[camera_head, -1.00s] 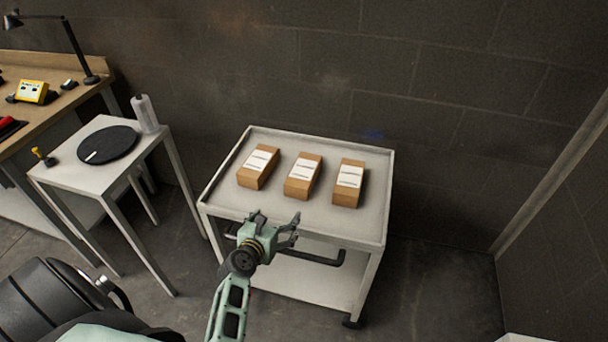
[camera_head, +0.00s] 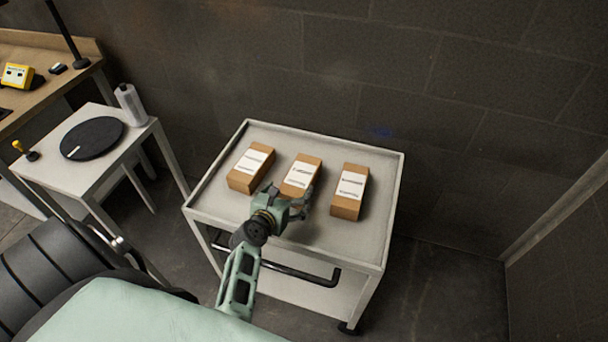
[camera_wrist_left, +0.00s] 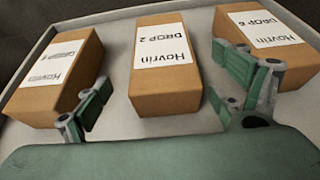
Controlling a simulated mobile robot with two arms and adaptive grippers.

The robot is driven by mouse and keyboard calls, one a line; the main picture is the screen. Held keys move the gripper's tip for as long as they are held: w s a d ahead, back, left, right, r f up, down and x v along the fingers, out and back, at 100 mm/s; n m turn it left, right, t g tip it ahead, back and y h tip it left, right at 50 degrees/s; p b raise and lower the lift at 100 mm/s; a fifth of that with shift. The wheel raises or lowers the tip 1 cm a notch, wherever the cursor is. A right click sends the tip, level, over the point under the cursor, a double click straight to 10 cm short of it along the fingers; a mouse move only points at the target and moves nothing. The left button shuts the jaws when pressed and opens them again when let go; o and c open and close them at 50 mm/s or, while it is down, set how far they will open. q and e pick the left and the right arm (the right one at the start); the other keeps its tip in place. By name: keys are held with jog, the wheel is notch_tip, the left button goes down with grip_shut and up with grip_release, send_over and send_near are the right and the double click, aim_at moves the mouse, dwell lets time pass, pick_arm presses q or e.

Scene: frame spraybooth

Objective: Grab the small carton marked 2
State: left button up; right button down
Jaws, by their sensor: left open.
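The carton marked 2 (camera_head: 302,174) is a brown box with a white label, in the middle of a row of three on the grey cart. In the left wrist view its label reads "Hovrin DROP 2" (camera_wrist_left: 164,60). My left gripper (camera_head: 290,196) is open at the near end of this carton and hides part of it in the head view. In the left wrist view, its fingers (camera_wrist_left: 165,92) are spread to either side of the carton's near end, with nothing held. Whether they touch the carton cannot be told. My right gripper is not in view.
A carton marked "DROP 6" (camera_wrist_left: 262,35) stands close on the right. Another carton (camera_head: 250,168) stands on the left, its number hard to read. The cart (camera_head: 345,243) has a raised rim. A side table (camera_head: 90,176) with a black disc stands left; a block wall is behind.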

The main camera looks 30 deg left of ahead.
aim_at(295, 184)
pick_arm(q)
jog(key=b+x, duration=0.1)
jog(key=x, duration=0.2)
jog(key=shift+b, duration=0.35)
jog(key=b+x, duration=0.2)
jog(key=x, duration=0.1)
jog(key=shift+w+d, duration=0.2)
jog(key=shift+w, duration=0.15)
jog(key=shift+w+b, duration=0.25)
jog(key=shift+b, duration=0.05)
jog(key=shift+a, duration=0.1)
jog(key=c, duration=1.6)
jog(key=shift+r, duration=0.15)
jog(key=shift+c, duration=0.2)
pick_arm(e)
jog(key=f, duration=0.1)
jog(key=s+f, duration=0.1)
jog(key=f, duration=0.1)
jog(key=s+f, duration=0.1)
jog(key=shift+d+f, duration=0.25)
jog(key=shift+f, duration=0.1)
